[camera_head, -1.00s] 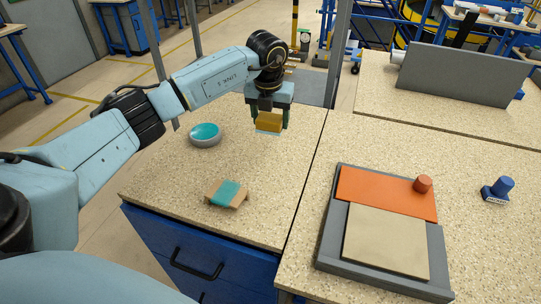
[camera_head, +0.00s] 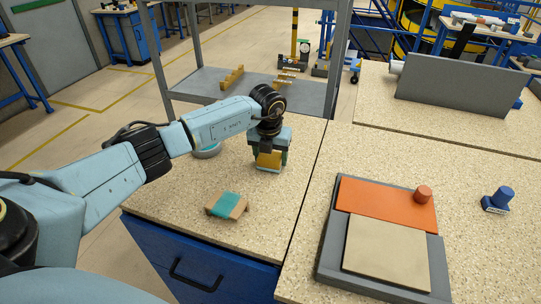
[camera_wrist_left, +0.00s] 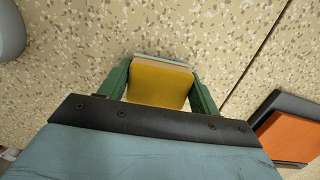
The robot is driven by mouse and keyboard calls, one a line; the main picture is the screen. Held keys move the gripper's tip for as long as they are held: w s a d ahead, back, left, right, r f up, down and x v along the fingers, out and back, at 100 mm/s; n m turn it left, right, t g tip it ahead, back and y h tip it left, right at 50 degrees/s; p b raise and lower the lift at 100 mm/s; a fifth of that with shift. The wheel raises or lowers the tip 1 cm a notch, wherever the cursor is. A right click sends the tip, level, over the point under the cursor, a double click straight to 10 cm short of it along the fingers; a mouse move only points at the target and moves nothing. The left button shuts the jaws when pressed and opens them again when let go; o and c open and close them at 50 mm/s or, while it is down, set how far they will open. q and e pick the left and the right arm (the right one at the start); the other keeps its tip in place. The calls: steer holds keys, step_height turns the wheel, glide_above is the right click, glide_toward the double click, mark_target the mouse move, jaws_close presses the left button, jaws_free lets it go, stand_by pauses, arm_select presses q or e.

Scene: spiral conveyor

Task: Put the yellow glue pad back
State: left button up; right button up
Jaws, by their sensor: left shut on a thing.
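My left gripper (camera_head: 268,160) is shut on the yellow glue pad (camera_head: 269,159), a small yellow block with a pale layer at its underside. The gripper points down over the speckled left worktop (camera_head: 180,213), and the pad is at or just above the surface; I cannot tell whether it touches. In the left wrist view the yellow pad (camera_wrist_left: 158,84) sits between the two green fingers. My right gripper is not in view.
A small wooden stand with a teal top (camera_head: 227,204) is nearer me on the worktop. A round grey dish (camera_head: 207,153) is partly hidden behind my left arm. On the right worktop are a grey tray (camera_head: 437,262) with an orange plate (camera_head: 375,198) and a blue stamp (camera_head: 498,197).

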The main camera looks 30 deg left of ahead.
mark_target(269, 159)
arm_select(q)
steer(key=shift+f, duration=0.15)
steer(key=shift+f, duration=0.15)
steer(key=o, duration=1)
steer(key=r, duration=0.4)
steer(key=s+r, duration=0.1)
steer(key=r, duration=0.8)
steer(key=shift+s+d+r, duration=0.2)
steer(key=shift+s+d, duration=0.2)
